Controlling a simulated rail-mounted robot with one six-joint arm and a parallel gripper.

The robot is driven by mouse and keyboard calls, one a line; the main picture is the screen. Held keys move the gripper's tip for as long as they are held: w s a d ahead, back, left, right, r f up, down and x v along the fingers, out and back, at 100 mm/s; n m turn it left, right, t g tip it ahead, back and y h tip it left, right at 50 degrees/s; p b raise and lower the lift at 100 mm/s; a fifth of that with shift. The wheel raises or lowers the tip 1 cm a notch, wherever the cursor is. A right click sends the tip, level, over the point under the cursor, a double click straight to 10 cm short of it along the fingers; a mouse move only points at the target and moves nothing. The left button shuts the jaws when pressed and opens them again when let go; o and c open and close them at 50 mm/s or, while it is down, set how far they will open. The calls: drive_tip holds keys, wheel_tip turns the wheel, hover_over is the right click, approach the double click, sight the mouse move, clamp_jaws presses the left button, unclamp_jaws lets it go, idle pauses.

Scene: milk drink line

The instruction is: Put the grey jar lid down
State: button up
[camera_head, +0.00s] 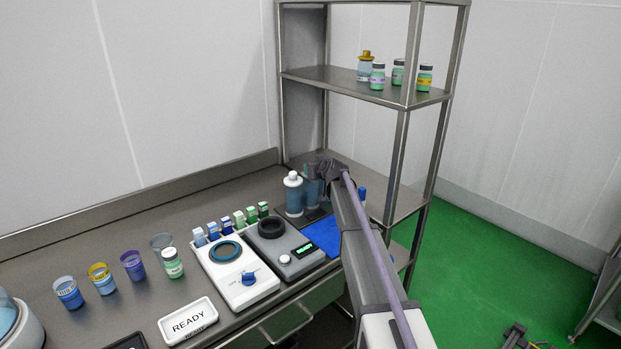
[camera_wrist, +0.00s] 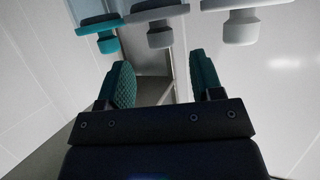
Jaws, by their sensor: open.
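My gripper (camera_head: 326,170) is at the back right of the counter, beside the bottles. In the wrist view my gripper (camera_wrist: 160,84) has its two teal-padded fingers apart, with nothing seen between them. Beyond the fingertips are a teal knobbed piece (camera_wrist: 102,30) and two pale grey knobbed pieces, one in the middle (camera_wrist: 160,28) and one on the right (camera_wrist: 241,27). I cannot tell whether one of these is the grey jar lid. A green jar (camera_head: 173,268) with a pale lid stands on the counter; no loose grey lid is clear in the head view.
A white-capped bottle (camera_head: 293,197) stands close left of my gripper. A scale (camera_head: 297,268) with a black ring (camera_head: 271,228) and a white device (camera_head: 243,293) lie in front. Rack posts (camera_head: 397,165) rise on the right. Several jars stand on the shelf (camera_head: 345,82). Cups (camera_head: 68,293) stand left.

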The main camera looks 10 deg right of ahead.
drive_tip(key=b+x, duration=0.2)
drive_tip(key=x, duration=0.4)
drive_tip(key=shift+s+r, duration=0.1)
drive_tip(key=shift+r, duration=0.1)
drive_tip(key=shift+a, duration=0.1)
clamp_jaws()
wheel_tip(320, 180, up, 10)
drive_tip(key=p, duration=1)
drive_tip(key=shift+f, duration=0.15)
